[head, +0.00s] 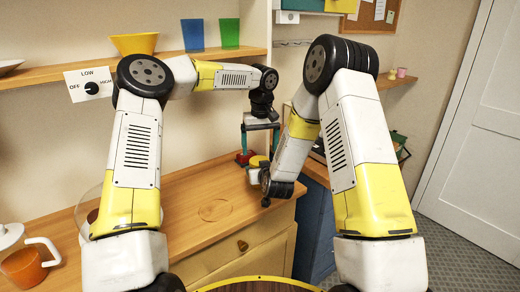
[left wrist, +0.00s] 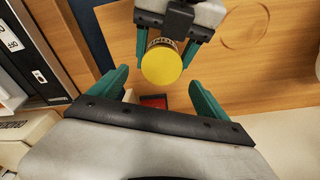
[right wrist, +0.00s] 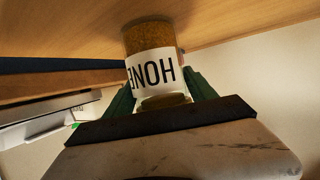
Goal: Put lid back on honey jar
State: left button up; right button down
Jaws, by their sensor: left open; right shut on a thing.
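The honey jar (right wrist: 150,68), with a white label and amber contents, is between the fingers of my right gripper (right wrist: 160,100), which is shut on it. The jar is upside down in the right wrist picture, as is the table. The yellow lid (left wrist: 162,65) covers the jar's top in the left wrist view, and it also shows in the head view (head: 258,160). I cannot tell whether it is fully seated. My left gripper (head: 260,135) is open and empty, above the lid, with its green fingers apart on either side in the left wrist view (left wrist: 155,95).
The wooden counter (head: 180,195) lies below, largely clear, with a ring mark (head: 215,209). A red object (left wrist: 153,101) is near the jar. A shelf (head: 40,76) holds blue (head: 193,34) and green (head: 229,33) cups.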

pick_arm(q)
jog(key=shift+o, duration=1.4)
pick_arm(e)
jog(key=shift+s+f, duration=0.2)
jog(key=shift+f, duration=0.05)
pick_arm(q)
notch_tip(320, 180, up, 12)
jog(key=s, duration=0.1)
jog(key=shift+s+d, duration=0.15)
jog(key=shift+s, duration=0.05)
pick_arm(e)
jog(key=shift+c, duration=2.4)
grip_release()
jog(key=shift+o, duration=1.3)
jog(key=shift+w, duration=0.1)
jog(key=shift+r, duration=0.15)
